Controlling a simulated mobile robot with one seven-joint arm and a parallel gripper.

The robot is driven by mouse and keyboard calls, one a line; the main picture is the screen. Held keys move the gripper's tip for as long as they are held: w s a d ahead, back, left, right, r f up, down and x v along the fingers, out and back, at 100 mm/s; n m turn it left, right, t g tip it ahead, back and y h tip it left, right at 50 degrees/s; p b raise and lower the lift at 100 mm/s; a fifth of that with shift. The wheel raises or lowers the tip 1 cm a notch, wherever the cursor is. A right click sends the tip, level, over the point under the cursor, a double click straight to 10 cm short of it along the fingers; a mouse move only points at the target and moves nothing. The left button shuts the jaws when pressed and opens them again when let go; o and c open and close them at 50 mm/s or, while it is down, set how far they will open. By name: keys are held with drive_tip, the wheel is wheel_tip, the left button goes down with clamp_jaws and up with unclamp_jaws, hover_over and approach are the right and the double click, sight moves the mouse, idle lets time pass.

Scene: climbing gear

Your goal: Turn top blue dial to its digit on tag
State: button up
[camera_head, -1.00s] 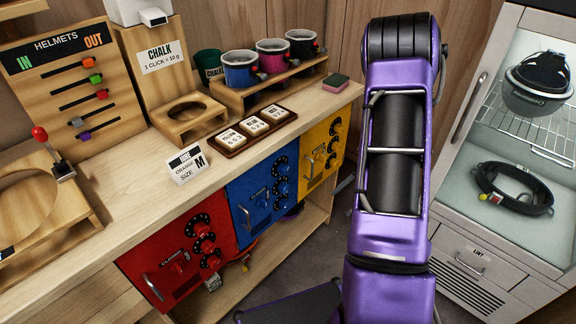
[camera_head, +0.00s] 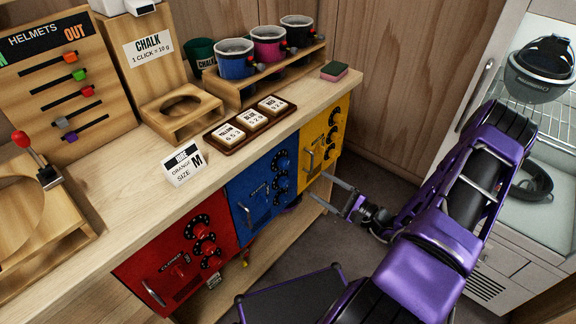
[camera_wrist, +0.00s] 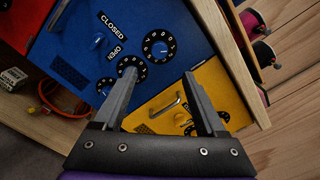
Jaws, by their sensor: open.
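The blue locker door (camera_head: 240,212) is in the middle of the row under the counter. It carries three blue dials in a column; the top blue dial (camera_head: 284,153) has a black ring of white digits. In the wrist view the top dial (camera_wrist: 158,46) lies just beyond my fingers, its setting too small to read surely. My gripper (camera_head: 322,187) is open and empty, in front of the lockers and apart from the dials. In the wrist view its fingertips (camera_wrist: 159,74) overlap the middle blue dial (camera_wrist: 126,63). The middle tag (camera_head: 250,120) on the counter appears labelled blue; its digits are hard to read.
A red locker (camera_head: 130,270) is left of the blue one, a yellow locker (camera_head: 310,135) right of it, both with dials and handles. The counter edge overhangs the doors. A glass-front cabinet (camera_head: 545,215) stands right.

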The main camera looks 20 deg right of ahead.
sight(287, 165)
drive_tip(key=x, duration=1.3)
drive_tip(key=shift+w+a, duration=0.1)
drive_tip(key=shift+w, duration=0.05)
clamp_jaws()
